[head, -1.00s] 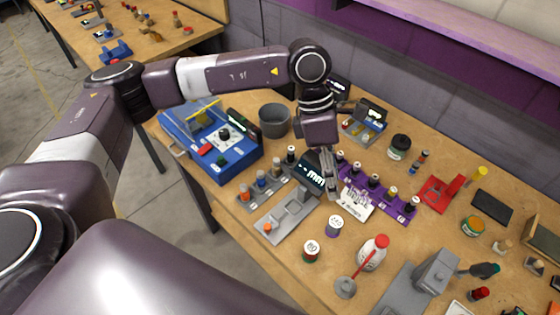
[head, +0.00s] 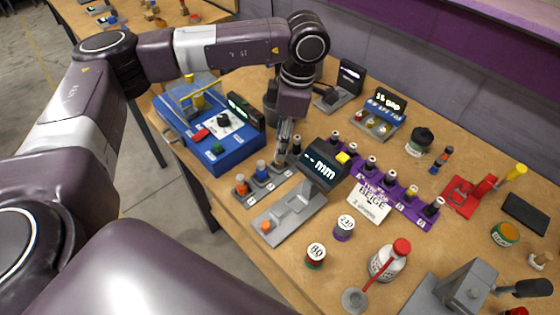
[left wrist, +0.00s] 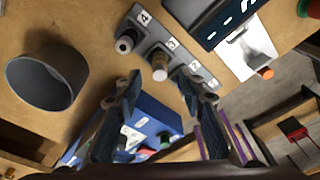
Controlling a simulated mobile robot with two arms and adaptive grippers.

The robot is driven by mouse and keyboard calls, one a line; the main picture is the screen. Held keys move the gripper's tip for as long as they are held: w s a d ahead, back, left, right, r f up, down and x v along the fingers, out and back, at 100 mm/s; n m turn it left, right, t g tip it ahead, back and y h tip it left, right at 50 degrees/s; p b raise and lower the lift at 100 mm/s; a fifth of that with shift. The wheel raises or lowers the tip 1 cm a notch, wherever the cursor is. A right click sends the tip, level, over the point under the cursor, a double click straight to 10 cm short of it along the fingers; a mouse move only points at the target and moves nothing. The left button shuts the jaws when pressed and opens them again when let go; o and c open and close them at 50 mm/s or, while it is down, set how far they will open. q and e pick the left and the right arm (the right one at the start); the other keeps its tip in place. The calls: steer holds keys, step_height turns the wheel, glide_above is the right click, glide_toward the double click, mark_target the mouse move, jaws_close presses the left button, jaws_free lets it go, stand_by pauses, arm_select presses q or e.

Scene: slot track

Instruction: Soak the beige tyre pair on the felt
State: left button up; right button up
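A grey stand with numbered places (head: 255,196) holds several small tyre pairs. A beige-topped piece at place 3 (left wrist: 160,70) shows in the left wrist view, with a dark one at place 4 (left wrist: 126,42). In the head view, an orange-topped one (head: 241,184) and a blue-topped one (head: 262,168) stand towards the front. My left gripper (head: 283,158) points down over the stand by place 3. Its fingers are apart and empty in the left wrist view (left wrist: 160,98). A white card reading BEIGE (head: 369,206) leans by the purple rack. I cannot make out the felt.
A blue machine (head: 233,157) stands left of the stand, a grey cup (left wrist: 45,80) behind it. A gauge with a dark display (head: 324,167) is close on the right. The purple rack (head: 402,201) holds several bottles. Spools (head: 344,229) and a red-capped bottle (head: 388,262) stand in front.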

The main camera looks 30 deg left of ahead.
arm_select(q)
steer(key=f, duration=0.1)
steer(key=f+b, duration=0.1)
steer(key=f, duration=0.1)
steer(key=f+b, duration=0.1)
steer(key=f, duration=0.1)
steer(key=shift+s+a, duration=0.1)
steer(key=shift+a, duration=0.2)
steer(key=shift+r, duration=0.1)
steer(key=shift+c, duration=0.2)
jaws_close()
